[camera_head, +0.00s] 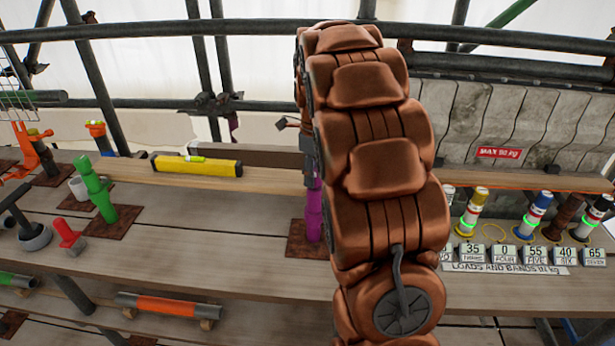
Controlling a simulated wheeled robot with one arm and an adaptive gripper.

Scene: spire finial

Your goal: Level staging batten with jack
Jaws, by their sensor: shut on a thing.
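The wooden batten (265,180) runs left to right above the deck, passing behind my copper-coloured arm. A yellow spirit level (215,167) with a green vial lies on its left part. A purple jack (313,215) stands upright on a rusty plate under the batten, partly covered by my arm. My gripper (311,177) is mostly hidden; a dark grey part shows at the arm's left edge, just above the visible purple. It is shut at the purple jack's upper part, though the fingertips are not clear. The vial's bubble is too small to read.
Several banded posts (470,215) with number cards stand at right, before a grey panel marked "MAX 80 kg" (500,153). Scaffold tubes (180,30) cross behind.

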